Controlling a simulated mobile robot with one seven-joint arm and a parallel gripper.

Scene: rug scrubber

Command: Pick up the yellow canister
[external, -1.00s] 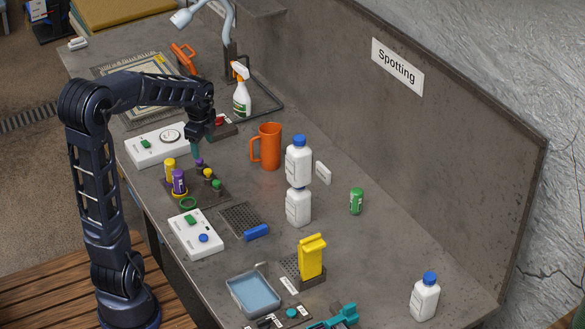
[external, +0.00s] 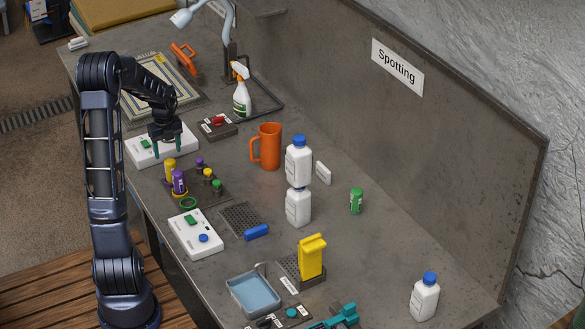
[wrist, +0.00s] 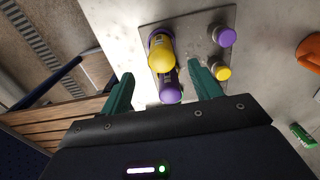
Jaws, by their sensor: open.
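The yellow canister (external: 170,168) stands upright on a dark rack on the workbench, beside a purple canister (external: 179,182). In the wrist view the yellow canister (wrist: 161,53) is ahead of my gripper, between the lines of the two green fingers. The purple canister (wrist: 170,92) shows just below it there. My gripper (external: 170,149) is open and empty, pointing down just behind the yellow canister in the external view. Its fingers appear apart from the canister; the exact gap cannot be told.
The dark rack (wrist: 195,18) also holds small purple, yellow and green-capped pieces. A white box with a dial (external: 148,150) lies by my gripper.

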